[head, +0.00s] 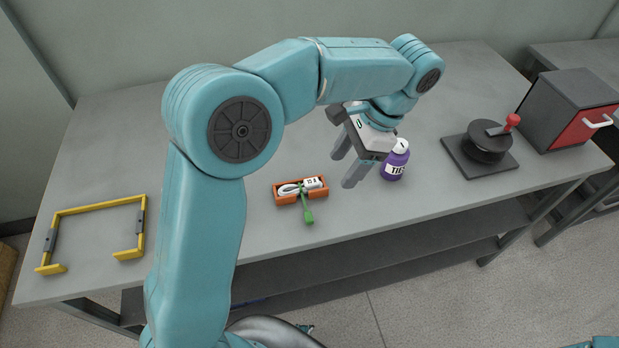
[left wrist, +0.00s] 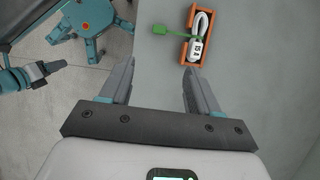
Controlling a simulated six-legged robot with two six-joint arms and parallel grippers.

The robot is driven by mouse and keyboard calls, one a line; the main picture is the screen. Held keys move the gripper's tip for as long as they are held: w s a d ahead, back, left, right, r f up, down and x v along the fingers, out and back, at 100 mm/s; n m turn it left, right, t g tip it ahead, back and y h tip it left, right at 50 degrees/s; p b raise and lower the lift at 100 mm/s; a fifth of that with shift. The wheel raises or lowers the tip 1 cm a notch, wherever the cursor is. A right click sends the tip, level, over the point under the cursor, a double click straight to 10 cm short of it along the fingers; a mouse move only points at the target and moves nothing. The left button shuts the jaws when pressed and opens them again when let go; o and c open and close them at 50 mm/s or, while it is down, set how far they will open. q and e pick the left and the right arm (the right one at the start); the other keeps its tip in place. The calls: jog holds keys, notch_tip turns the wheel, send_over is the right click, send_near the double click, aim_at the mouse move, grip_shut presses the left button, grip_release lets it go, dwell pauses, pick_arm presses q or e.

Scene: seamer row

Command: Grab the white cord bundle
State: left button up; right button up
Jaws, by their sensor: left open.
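The white cord bundle (head: 289,189) lies folded in a small orange tray (head: 288,201) near the front middle of the table. It carries a white label with dark marks, and a green strap with a wide end (head: 308,217) crosses it and hangs over the tray's front wall. My left gripper (head: 346,169) is open and empty, above the table to the right of the tray. In the left wrist view, the cord bundle (left wrist: 204,24) lies beyond the fingertips and a little right. What seems to be my right gripper (left wrist: 46,70) shows small at the left, its jaws unclear.
A purple bottle (head: 393,167) with a white cap stands close beside my left gripper. A yellow frame (head: 95,206) lies at the left. A black round device with a red knob (head: 487,145) and a dark box with a red front (head: 572,110) stand at the right.

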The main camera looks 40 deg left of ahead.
pick_arm(q)
jog(key=b, duration=0.1)
send_over(309, 217)
jog(key=w+d, duration=0.1)
jog(key=w, duration=0.2)
jog(key=f, duration=1)
jog(key=shift+s+d+f, duration=0.1)
jog(key=shift+s+d, duration=0.05)
jog(key=shift+d, duration=0.05)
jog(key=x, duration=0.5)
jog(key=shift+s+d+f, duration=0.1)
jog(key=shift+s+f, duration=0.05)
jog(key=shift+s, duration=0.25)
grip_shut()
